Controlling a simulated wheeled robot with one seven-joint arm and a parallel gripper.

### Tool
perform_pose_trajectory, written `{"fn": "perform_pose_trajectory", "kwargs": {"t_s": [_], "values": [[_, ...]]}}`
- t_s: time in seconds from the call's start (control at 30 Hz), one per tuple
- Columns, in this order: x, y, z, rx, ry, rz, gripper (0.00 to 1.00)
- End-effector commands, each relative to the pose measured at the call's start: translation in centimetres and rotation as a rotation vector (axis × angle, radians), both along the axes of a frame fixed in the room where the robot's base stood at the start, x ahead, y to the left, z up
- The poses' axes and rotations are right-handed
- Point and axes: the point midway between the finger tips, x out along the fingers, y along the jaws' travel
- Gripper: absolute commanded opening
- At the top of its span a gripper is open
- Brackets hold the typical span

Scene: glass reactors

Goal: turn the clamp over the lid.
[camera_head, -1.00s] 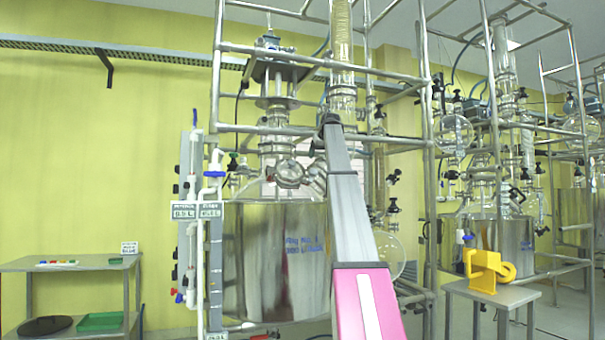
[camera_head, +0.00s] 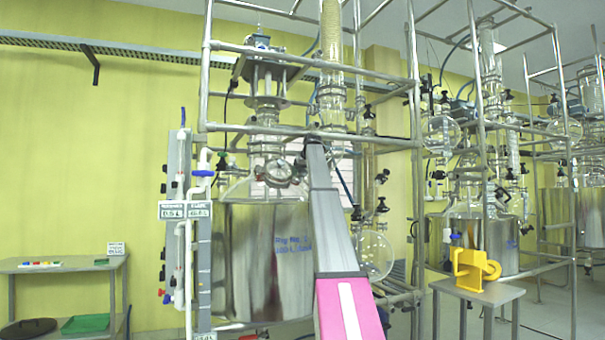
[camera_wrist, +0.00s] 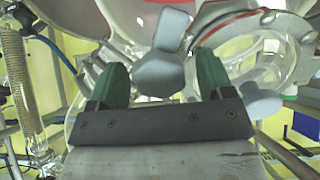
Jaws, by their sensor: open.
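In the wrist view, my gripper (camera_wrist: 160,62) has its two green fingers apart. A grey clamp piece (camera_wrist: 158,76) with a blocky knob stands between the fingers, with gaps visible on both sides. A round glass port with a metal rim (camera_wrist: 284,24), apparently the lid, lies just beyond and to the right. A second grey knob (camera_wrist: 262,100) sits right of the right finger. In the head view, the port with its metal ring (camera_head: 278,173) is on top of the large reactor, by the far end of my arm. My gripper cannot be made out there.
The steel reactor vessel (camera_head: 262,262) stands inside a frame of metal pipes (camera_head: 300,134). Glass columns (camera_head: 331,60) rise close to the arm. A small table with a yellow device (camera_head: 474,269) is at right, and a low shelf (camera_head: 60,264) at left.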

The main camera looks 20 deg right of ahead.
Motion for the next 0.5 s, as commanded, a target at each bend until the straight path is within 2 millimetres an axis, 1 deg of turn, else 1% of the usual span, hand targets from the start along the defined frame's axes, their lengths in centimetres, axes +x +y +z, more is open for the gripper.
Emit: {"fn": "perform_pose_trajectory", "kwargs": {"t_s": [0.17, 0.2, 0.27, 0.3, 0.33, 0.37, 0.5], "values": [[0.02, -0.01, -0.02, 0.000, 0.000, 0.000, 0.74], [0.01, -0.01, -0.02, 0.000, 0.000, 0.000, 0.71], [0.01, -0.01, -0.02, 0.000, 0.000, 0.000, 0.51], [0.01, -0.01, -0.02, 0.000, 0.000, 0.000, 0.38], [0.01, -0.01, -0.02, 0.000, 0.000, 0.000, 0.28], [0.00, -0.01, -0.01, 0.000, 0.000, 0.000, 0.24], [0.00, -0.02, -0.01, 0.001, 0.000, -0.001, 0.24]]}}
